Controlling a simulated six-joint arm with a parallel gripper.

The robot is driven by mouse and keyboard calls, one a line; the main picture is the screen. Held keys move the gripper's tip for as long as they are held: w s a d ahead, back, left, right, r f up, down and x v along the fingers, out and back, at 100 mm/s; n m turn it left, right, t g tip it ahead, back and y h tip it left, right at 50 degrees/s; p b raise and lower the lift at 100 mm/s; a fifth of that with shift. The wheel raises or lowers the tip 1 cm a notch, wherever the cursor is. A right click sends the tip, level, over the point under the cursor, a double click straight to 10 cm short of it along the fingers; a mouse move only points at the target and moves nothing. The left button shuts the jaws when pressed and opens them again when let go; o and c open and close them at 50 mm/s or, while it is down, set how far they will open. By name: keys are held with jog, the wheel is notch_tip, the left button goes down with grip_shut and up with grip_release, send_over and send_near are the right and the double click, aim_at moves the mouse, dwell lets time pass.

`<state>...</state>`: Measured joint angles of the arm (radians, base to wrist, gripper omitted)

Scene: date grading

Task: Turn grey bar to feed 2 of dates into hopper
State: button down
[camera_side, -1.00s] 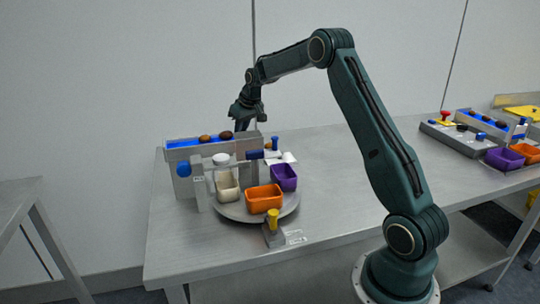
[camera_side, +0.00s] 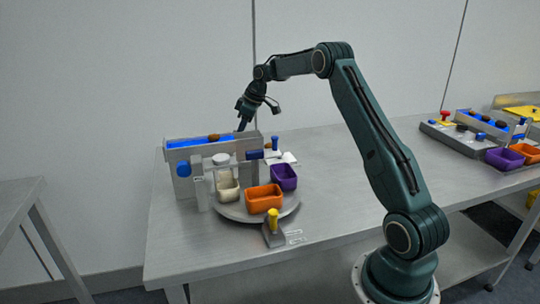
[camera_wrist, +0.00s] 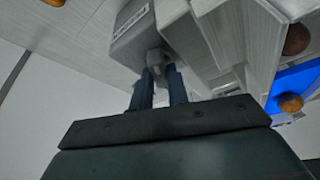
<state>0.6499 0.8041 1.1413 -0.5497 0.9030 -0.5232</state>
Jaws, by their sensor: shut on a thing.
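My gripper (camera_side: 241,125) reaches down behind the right end of the blue trough (camera_side: 185,143) in the side view. In the wrist view my gripper's two dark fingers (camera_wrist: 162,80) are close together, shut on the small grey bar (camera_wrist: 155,57) at the side of a grey housing. The bar is hidden in the side view. A brown date (camera_side: 213,138) sits on the trough. In the wrist view one date (camera_wrist: 290,103) lies on the blue surface and another brown date (camera_wrist: 296,38) is above it. I cannot make out the hopper clearly.
A round turntable (camera_side: 238,213) carries a cream bin (camera_side: 228,192), an orange bin (camera_side: 263,205) and a purple bin (camera_side: 284,185). A yellow-topped lever (camera_side: 272,220) stands in front. A second, similar station (camera_side: 460,140) is at the right.

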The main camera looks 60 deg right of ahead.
jog(key=c, duration=1.4)
grip_release()
jog(key=shift+o, duration=0.2)
jog(key=shift+r, duration=0.1)
jog(key=v, duration=1.3)
jog(key=shift+s+r, duration=0.2)
jog(key=shift+r, duration=0.1)
